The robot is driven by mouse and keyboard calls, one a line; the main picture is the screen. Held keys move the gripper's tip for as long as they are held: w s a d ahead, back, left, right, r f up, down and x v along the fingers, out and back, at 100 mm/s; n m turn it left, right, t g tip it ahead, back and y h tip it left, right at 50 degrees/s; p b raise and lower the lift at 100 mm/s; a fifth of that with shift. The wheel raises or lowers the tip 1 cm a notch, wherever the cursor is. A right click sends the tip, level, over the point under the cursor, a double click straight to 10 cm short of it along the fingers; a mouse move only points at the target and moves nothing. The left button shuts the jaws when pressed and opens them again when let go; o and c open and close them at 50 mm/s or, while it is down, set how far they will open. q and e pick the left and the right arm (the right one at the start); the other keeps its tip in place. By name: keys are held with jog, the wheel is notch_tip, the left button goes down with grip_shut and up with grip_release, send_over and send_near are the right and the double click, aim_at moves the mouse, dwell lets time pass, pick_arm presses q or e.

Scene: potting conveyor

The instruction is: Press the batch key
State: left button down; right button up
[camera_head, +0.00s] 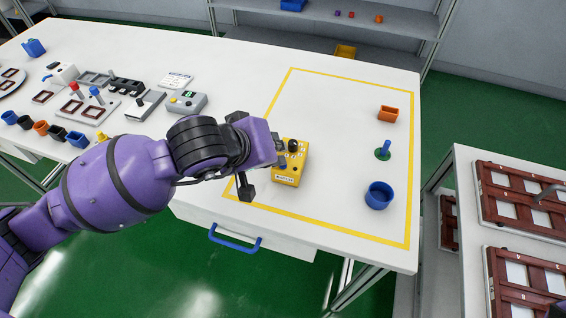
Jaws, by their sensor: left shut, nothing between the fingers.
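A yellow control box (290,174) with a black knob on top and a small white label on its front sits inside the yellow taped outline on the white table. The label is too small to read surely. My left gripper (281,158) is shut and empty, with its tip at the left part of the box's top. The gripper hides that part of the box, so I cannot tell whether it touches a key. My right gripper is not in view.
A grey device (187,102) and several small parts stand on the left. Red-brown framed trays (522,196) lie on the right-hand bench.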

pick_arm(q)
jog(key=shift+f, duration=0.15)
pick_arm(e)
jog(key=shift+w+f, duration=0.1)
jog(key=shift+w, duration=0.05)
pick_arm(q)
jog(key=shift+r, duration=0.2)
jog(key=shift+r+p, duration=0.3)
jog(key=shift+r, duration=0.35)
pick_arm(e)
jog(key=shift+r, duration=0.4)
pick_arm(q)
notch_tip(320, 180, up, 5)
jog(key=shift+p, duration=1.05)
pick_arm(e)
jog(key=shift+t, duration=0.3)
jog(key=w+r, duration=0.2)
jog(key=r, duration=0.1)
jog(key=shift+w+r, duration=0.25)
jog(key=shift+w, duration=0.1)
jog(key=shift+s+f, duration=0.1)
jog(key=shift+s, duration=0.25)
